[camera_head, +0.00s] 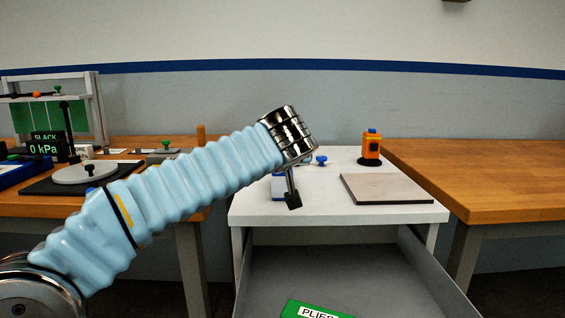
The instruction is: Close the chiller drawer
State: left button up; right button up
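The chiller drawer (432,268) is pulled out at the bottom centre, below the white cabinet top (330,210). Its grey inside and side walls show, and its front is out of view below. A green item labelled "PLIES" (310,309) lies in the drawer, cut by the bottom edge. My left arm, in a light blue sleeve, comes in from the left. My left gripper (292,200) points down in front of the white cabinet top, apart from the drawer floor in the picture. I see only a dark fingertip, so its opening is unclear. My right gripper is not in view.
On the white top are an orange device (371,147), a flat grey plate (386,189) and a small blue-knobbed item (321,160). A bare wooden table (490,180) stands right. A cluttered wooden bench (165,205) with a "0 kPa" display (45,147) stands left.

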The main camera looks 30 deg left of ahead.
aim_at(385, 271)
jog(key=k+l, duration=1.15)
jog(key=k, duration=0.15)
jog(key=i+j+u, duration=0.2)
jog(key=i+u, duration=0.25)
jog(key=k, duration=0.05)
